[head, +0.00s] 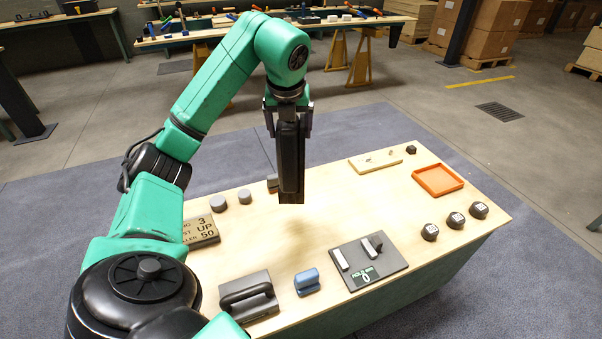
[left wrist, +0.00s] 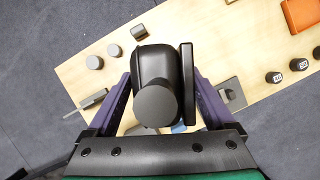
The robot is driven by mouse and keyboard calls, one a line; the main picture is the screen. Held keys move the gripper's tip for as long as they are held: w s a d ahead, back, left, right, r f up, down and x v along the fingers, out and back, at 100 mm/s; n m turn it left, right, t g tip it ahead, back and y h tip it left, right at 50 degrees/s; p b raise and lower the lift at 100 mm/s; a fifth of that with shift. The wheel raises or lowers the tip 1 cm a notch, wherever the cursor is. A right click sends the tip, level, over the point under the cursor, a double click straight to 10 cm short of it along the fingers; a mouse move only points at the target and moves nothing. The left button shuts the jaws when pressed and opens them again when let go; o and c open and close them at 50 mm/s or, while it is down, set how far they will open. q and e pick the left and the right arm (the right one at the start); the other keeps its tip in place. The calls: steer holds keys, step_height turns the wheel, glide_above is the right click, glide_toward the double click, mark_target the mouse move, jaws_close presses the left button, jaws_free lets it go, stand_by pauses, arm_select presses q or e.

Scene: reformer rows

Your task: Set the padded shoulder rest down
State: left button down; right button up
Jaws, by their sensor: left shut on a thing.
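My left gripper (head: 288,106) is shut on the padded shoulder rest (head: 290,165), a dark, upright padded block with a flat plate along one side. It hangs above the middle of the wooden tabletop (head: 335,215), apart from it, with a soft shadow beneath. In the left wrist view the shoulder rest (left wrist: 153,62) sits between the two purple fingers of the left gripper (left wrist: 163,100), and a round grey end on it faces the camera. My right gripper is not in view.
Two grey discs (head: 218,202), a lettered block (head: 203,231), a dark handled block (head: 248,297), a blue piece (head: 307,282) and a dark board (head: 352,277) surround the clear middle. An orange tray (head: 438,193), a pegged board (head: 360,166) and dark weights (head: 430,232) stand right.

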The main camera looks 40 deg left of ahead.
mark_target(289, 147)
arm_select(q)
step_height(289, 147, down, 13)
steer(key=shift+r+b, duration=0.15)
steer(key=shift+b, duration=0.95)
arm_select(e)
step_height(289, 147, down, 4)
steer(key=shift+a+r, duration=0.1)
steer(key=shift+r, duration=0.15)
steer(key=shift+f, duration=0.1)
arm_select(q)
jaws_free()
steer(key=p+v, duration=0.3)
steer(key=v, duration=0.8)
steer(key=shift+d+r, duration=0.1)
steer(key=shift+r, duration=0.3)
steer(key=shift+s+d+r, duration=0.1)
steer(key=shift+s+r, duration=0.05)
steer(key=shift+s, duration=0.05)
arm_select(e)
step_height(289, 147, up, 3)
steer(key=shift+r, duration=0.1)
